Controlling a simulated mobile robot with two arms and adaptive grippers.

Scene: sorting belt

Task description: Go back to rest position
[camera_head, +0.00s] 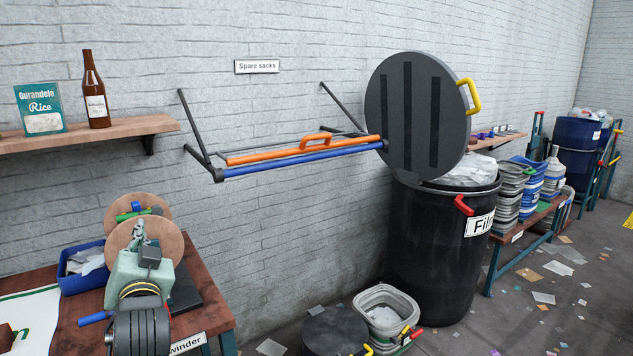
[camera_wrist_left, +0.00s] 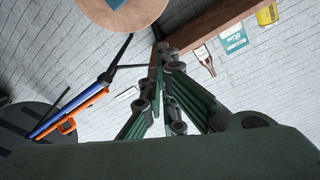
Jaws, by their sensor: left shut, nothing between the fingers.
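My left gripper (camera_head: 140,228) is at the lower left of the head view, in front of the round wooden discs of the winder (camera_head: 172,243). Its grey-green body points away from me and its fingers point up. In the left wrist view the fingers (camera_wrist_left: 165,50) come together at the tips, shut, with nothing between them. My right gripper is in neither view.
The winder table (camera_head: 215,305) holds a blue bin (camera_head: 82,280). A wall shelf (camera_head: 90,134) bears a bottle (camera_head: 95,95) and a rice box (camera_head: 40,108). A sack rack (camera_head: 300,158) juts from the wall. A black barrel (camera_head: 430,250) stands right, its lid (camera_head: 408,115) raised.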

